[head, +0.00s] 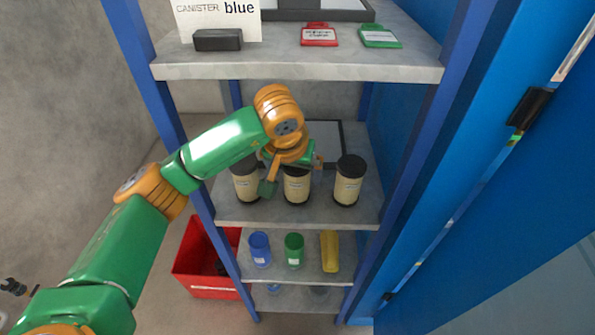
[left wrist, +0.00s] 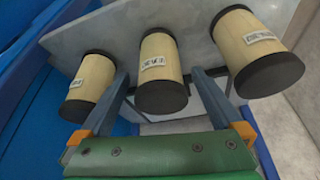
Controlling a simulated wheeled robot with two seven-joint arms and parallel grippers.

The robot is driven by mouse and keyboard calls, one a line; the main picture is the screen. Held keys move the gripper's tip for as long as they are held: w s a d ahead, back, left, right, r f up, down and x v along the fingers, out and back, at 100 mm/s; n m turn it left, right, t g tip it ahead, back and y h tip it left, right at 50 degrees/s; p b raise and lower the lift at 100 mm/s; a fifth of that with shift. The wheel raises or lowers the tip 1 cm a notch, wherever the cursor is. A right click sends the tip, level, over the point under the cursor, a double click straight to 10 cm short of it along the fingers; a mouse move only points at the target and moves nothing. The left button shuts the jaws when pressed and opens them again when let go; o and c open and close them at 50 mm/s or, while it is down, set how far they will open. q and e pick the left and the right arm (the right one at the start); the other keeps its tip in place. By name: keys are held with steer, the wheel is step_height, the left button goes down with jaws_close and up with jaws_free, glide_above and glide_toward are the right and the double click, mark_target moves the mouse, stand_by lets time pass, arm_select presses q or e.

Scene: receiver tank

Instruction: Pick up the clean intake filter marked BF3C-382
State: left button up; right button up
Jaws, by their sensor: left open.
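Three cream filters with black end caps and small white labels stand in a row on a grey shelf. In the head view they are the left filter (head: 246,187), the middle filter (head: 296,189) and the right filter (head: 348,184). My left gripper (head: 292,172) is open at the middle filter and partly covers it. In the left wrist view, the open fingers of the gripper (left wrist: 161,80) point to either side of the middle filter (left wrist: 160,65). The other two filters (left wrist: 90,85) (left wrist: 255,50) lie outside the fingers. The label lettering is too small to read surely, so I cannot tell which is BF3C-382.
Blue rack posts (head: 400,160) flank the shelf, and an upper shelf (head: 300,66) with red (head: 319,35) and green (head: 380,37) tags is above. A lower shelf holds blue (head: 259,250), green (head: 294,251) and yellow (head: 329,252) items. A red bin (head: 195,262) stands lower left.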

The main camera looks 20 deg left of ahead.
arm_select(q)
steer(key=p+x, duration=0.1)
steer(key=x, duration=0.4)
steer(key=shift+w, duration=0.1)
steer(key=c, duration=1.4)
steer(key=shift+r, duration=0.1)
